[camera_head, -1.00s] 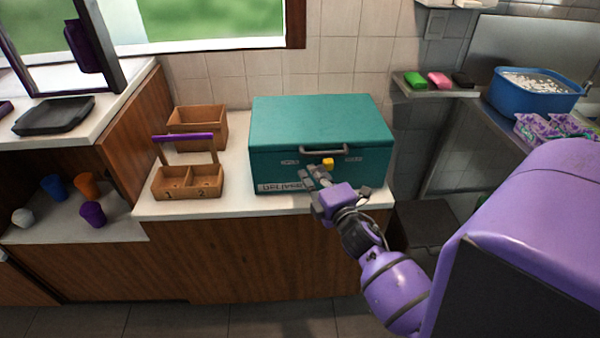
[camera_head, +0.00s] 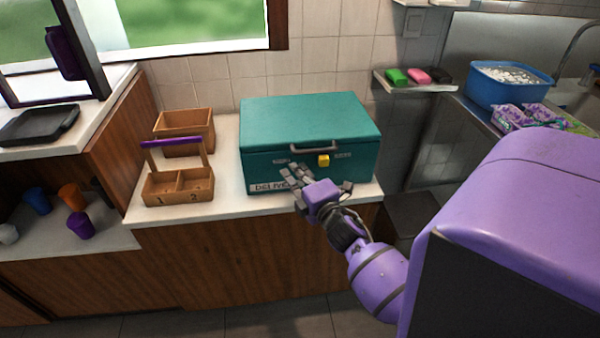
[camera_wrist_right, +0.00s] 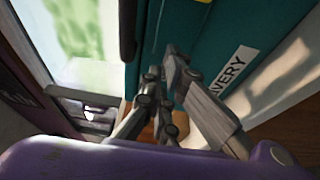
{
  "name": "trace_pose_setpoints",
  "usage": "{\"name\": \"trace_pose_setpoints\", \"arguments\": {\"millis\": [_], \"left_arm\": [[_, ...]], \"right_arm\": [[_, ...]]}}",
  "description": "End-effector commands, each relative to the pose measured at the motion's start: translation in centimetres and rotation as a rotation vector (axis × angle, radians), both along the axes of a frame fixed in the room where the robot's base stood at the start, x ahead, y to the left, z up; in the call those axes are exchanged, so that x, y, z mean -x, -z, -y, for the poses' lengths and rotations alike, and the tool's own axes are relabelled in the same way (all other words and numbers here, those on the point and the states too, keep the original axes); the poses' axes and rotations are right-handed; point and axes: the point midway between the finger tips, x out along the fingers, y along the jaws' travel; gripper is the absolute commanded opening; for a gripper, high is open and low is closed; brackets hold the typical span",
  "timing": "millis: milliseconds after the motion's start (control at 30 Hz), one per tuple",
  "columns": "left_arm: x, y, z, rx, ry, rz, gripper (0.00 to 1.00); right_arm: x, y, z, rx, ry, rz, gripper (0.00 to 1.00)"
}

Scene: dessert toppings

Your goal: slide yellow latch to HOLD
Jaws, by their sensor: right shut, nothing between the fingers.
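The yellow latch (camera_head: 323,160) is on the front of the teal delivery box (camera_head: 310,125), below its grey handle. It sits between two small labels too blurred to read fully, nearer the right one (camera_head: 343,155). My right gripper (camera_head: 293,175) is shut and empty, in front of the box face, left of and below the latch and apart from it. In the right wrist view the shut fingers (camera_wrist_right: 167,72) point at the teal front near the DELIVERY label (camera_wrist_right: 232,70); a yellow bit of the latch (camera_wrist_right: 203,2) shows at the top edge. My left gripper is out of view.
A two-part wooden caddy (camera_head: 178,188) and a wooden bin (camera_head: 184,124) stand left of the box on the white counter (camera_head: 222,205). A sponge shelf (camera_head: 420,87) and a blue tub (camera_head: 508,88) are at the right. Colored cups sit on the lower left shelf.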

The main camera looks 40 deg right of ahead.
Motion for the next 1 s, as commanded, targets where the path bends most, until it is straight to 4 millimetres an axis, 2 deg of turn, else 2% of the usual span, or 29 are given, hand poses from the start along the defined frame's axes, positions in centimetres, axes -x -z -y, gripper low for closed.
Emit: {"name": "trace_pose_setpoints", "arguments": {"millis": [33,100,300,400,600,1000], "left_arm": [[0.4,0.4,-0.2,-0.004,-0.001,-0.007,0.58],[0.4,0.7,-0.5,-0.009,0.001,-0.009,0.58],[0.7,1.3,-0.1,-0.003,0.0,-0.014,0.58],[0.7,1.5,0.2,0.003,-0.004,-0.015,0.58],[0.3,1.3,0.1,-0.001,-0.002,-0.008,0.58],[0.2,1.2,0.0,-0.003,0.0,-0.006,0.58]], "right_arm": [[2.0,0.7,-0.2,0.001,0.002,-0.01,0.0],[3.7,0.7,-0.6,0.0,0.002,-0.01,0.0],[7.5,0.5,-1.5,0.0,0.001,-0.007,0.0],[8.6,0.4,-1.8,0.0,0.0,-0.005,0.0],[9.5,0.2,-2.0,0.0,0.0,-0.003,0.0],[9.5,0.2,-2.0,0.0,0.0,-0.002,0.0]]}}
